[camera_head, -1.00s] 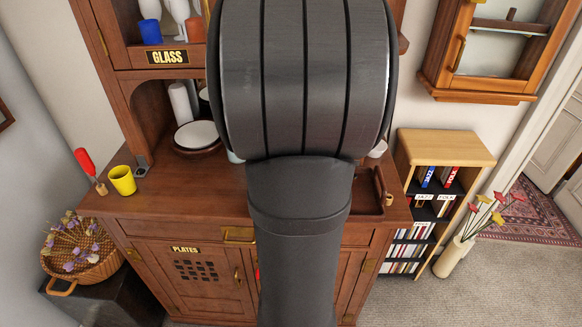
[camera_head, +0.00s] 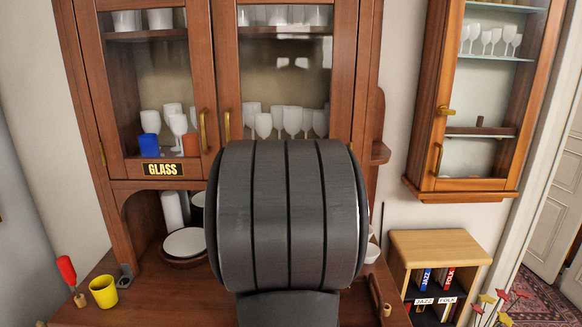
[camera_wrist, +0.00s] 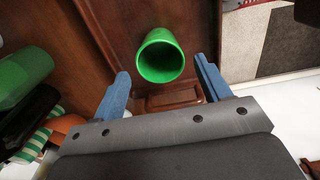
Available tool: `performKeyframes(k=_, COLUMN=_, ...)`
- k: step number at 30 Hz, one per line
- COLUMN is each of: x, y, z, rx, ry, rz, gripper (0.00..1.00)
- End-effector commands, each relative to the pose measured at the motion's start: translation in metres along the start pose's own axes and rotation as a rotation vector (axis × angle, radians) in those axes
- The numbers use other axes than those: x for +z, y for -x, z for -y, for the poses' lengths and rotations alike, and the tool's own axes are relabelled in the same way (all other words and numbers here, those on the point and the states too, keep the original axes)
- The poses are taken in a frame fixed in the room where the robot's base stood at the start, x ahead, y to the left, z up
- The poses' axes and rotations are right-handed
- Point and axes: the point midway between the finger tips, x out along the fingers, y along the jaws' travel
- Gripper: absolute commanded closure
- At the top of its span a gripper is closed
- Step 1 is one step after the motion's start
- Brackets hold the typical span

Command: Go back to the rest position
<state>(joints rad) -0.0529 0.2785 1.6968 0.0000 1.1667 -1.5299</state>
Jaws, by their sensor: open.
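My gripper (camera_wrist: 160,67) shows in the wrist view with its two blue fingers spread apart and nothing held between them. A green cup (camera_wrist: 160,60) is beyond the fingertips, its open mouth toward the camera, over a brown wooden surface (camera_wrist: 105,22). I cannot tell how far the cup is from the fingers. In the head view my dark arm fills the lower middle and hides the gripper and the green cup.
The wooden cabinet (camera_head: 220,60) stands close ahead, with glasses behind its doors. A yellow cup (camera_head: 103,291) and a red-handled tool (camera_head: 66,270) are on its counter at left. A wall cabinet (camera_head: 460,190) and bookshelf (camera_head: 440,245) stand right. A green object (camera_wrist: 25,75) is left in the wrist view.

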Motion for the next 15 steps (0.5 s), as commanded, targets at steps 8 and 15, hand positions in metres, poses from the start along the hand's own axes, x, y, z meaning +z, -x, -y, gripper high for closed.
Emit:
performKeyframes(k=8, x=0.0, y=-0.058, z=0.001, rx=-0.004, ry=0.0, rz=0.0, gripper=0.3)
performKeyframes(k=15, x=0.0, y=-0.04, z=-0.001, rx=0.004, ry=0.0, rz=0.0, gripper=0.3)
